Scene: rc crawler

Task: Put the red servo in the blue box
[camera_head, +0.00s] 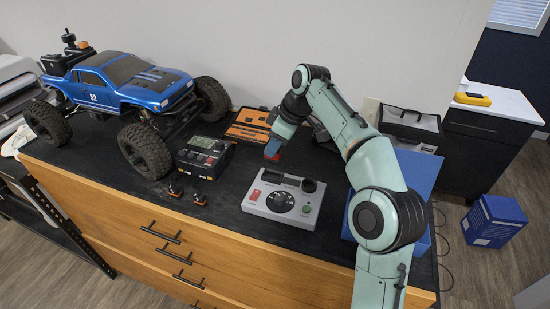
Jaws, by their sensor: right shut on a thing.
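My right gripper (272,152) is above the bench, behind the grey control box. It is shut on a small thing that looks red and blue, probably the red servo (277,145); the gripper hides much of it. A large blue box (418,170) is on the right end of the bench, partly hidden behind my right arm. My left gripper is not in view.
A blue truck (125,80) stands at the back left of the bench. A charger (204,157), two small dark parts (187,189) and a grey control box (284,200) are in front. An orange case (247,125) lies behind. Another blue box (495,220) is on the floor.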

